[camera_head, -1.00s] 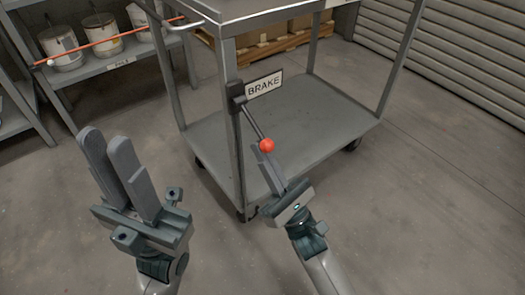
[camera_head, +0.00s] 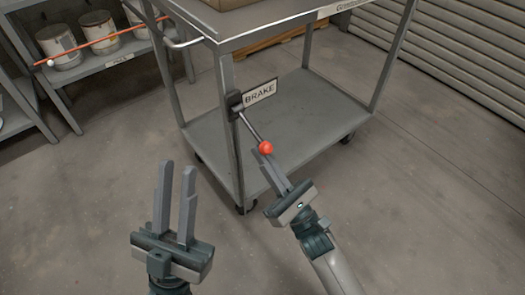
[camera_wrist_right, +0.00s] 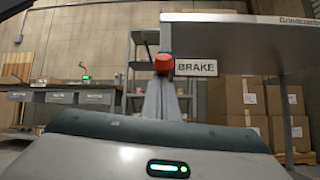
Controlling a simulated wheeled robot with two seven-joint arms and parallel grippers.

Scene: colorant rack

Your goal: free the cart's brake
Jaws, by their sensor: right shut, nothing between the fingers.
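The grey cart (camera_head: 285,125) stands upright, with a white BRAKE sign (camera_head: 260,92) by its near post. The brake lever (camera_head: 250,127) slants down and right from a dark pivot on that post and ends in a red ball knob (camera_head: 265,147). My right gripper (camera_head: 258,154) is shut and empty, its fingertips right at the knob. In the right wrist view the knob (camera_wrist_right: 163,63) shows just past the fingertips; whether they touch it I cannot tell. My left gripper (camera_head: 178,166) is open and empty, left of the cart, its fingers pointing up.
A shelf with several paint cans (camera_head: 60,45) and a long orange rod (camera_head: 100,43) is at the upper left. A ribbed shutter wall (camera_head: 470,60) is behind the cart at the right. The concrete floor (camera_head: 420,200) right of the cart is clear.

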